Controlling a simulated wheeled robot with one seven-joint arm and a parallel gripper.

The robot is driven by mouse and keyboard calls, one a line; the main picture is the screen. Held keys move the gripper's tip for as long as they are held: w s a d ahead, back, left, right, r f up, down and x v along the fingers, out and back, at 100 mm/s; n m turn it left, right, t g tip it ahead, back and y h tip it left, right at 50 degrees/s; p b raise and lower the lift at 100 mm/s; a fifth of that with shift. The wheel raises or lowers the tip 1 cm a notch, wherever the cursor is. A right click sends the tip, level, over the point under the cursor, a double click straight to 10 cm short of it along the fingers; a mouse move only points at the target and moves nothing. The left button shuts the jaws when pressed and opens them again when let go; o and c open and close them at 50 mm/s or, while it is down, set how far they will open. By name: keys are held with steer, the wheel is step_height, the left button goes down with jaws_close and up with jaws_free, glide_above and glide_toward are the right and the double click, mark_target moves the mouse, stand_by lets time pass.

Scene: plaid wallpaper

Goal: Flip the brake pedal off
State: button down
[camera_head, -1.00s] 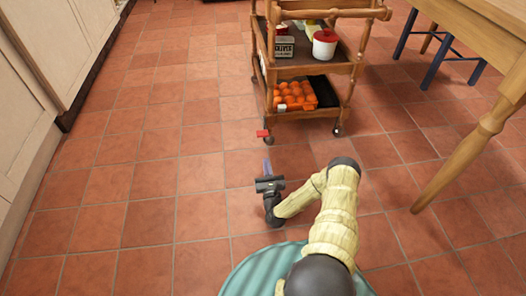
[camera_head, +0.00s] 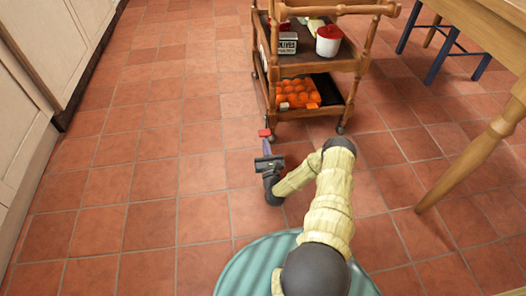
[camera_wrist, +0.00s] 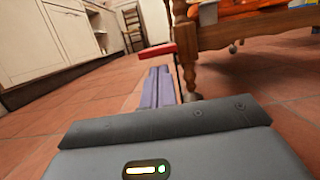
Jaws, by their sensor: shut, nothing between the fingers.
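The brake pedal is a small red tab (camera_head: 264,132) low at the near left leg of the wooden cart (camera_head: 356,64). In the wrist view the red pedal (camera_wrist: 156,52) sticks out to the left of the cart's leg (camera_wrist: 210,82), just beyond my fingers. My gripper (camera_head: 266,146) is shut and empty, its purple fingers pointing at the pedal from the near side. In the wrist view my gripper (camera_wrist: 157,74) has its fingertips close below the pedal. I cannot tell whether they touch it.
The cart holds oranges (camera_head: 298,92), a red-lidded pot (camera_head: 329,40) and an olives tin (camera_head: 287,43). A wooden table leg (camera_head: 465,165) stands at the right. Cream cabinets (camera_head: 40,60) line the left. The tiled floor left of my gripper is clear.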

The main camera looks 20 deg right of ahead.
steer(key=shift+x, duration=0.75)
steer(key=shift+r, duration=0.1)
steer(key=shift+r+g+p, duration=0.25)
steer(key=shift+g+p, duration=0.25)
steer(key=shift+p, duration=0.35)
